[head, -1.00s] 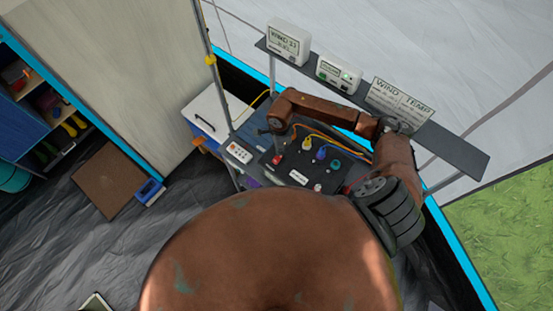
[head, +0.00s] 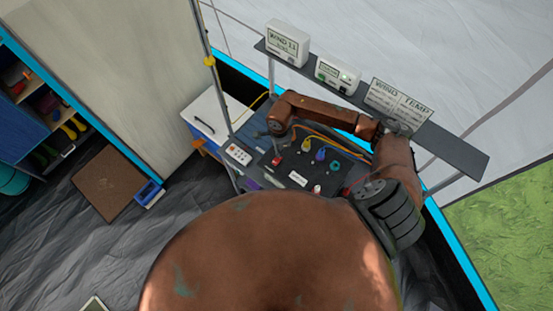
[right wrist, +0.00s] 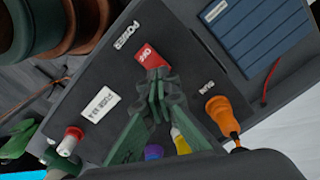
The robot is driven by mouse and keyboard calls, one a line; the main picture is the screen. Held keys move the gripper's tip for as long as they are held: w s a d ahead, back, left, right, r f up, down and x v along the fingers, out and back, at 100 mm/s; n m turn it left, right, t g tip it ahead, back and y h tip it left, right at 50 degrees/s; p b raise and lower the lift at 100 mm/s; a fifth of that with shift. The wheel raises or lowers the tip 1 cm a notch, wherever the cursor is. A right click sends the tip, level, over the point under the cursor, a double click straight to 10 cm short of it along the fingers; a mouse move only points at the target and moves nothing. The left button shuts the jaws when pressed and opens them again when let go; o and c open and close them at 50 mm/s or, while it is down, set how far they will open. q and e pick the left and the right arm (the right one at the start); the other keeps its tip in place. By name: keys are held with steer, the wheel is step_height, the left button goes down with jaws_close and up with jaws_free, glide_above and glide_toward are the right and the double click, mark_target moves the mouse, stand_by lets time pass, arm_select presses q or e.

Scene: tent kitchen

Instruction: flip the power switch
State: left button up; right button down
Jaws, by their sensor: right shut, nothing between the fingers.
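The red power switch (right wrist: 151,56), beside a white POWER label (right wrist: 127,34), sits on a dark control panel (right wrist: 85,68). In the head view the switch (head: 277,160) is a small red spot at the panel's left. My right gripper (right wrist: 156,78) is shut and empty. In the right wrist view its green fingertips overlap the lower edge of the switch; I cannot tell whether they touch it. In the head view my right gripper (head: 270,136) is small and dark, above the panel's left part. My left gripper is not in view.
An orange plug (right wrist: 222,109), a red-capped knob (right wrist: 70,138), a yellow plug (right wrist: 180,140) and a blue one (right wrist: 153,152) surround the fingers. A grey shelf (head: 455,150) with a wind display (head: 287,42) stands behind the panel. A white box (head: 212,112) stands left.

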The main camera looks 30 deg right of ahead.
steer(key=shift+f, duration=0.25)
stand_by(0.5)
steer(key=shift+f+b, duration=0.9)
steer(key=shift+b, duration=0.2)
stand_by(0.3)
steer(key=shift+s, duration=0.1)
steer(key=shift+r+p, duration=0.45)
steer(key=shift+r, duration=0.35)
steer(key=shift+r+p, duration=1.2)
steer(key=shift+r, duration=1.5)
